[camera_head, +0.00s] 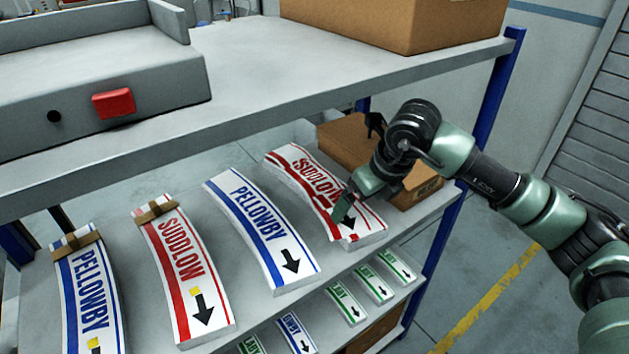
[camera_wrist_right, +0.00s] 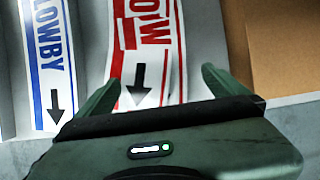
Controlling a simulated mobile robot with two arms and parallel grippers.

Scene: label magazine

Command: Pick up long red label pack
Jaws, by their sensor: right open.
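A long red label pack (camera_head: 304,182) marked SUDLOW lies at the right end of the row on the middle shelf. My right gripper (camera_head: 346,208) is over its near end and hides part of it. In the right wrist view the open fingers of my right gripper (camera_wrist_right: 158,88) stand on either side of the red pack (camera_wrist_right: 150,45), with a gap to its edges. Another long red pack (camera_head: 180,262), with a brown band near its top, lies further left. My left gripper is not in view.
A blue PELLOWBY pack (camera_head: 255,228) lies just left of the red one; another blue pack (camera_head: 88,295) is at far left. A cardboard box (camera_head: 345,145) stands close on the right. The upper shelf (camera_head: 300,75) overhangs behind. Small green packs (camera_head: 372,284) lie below.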

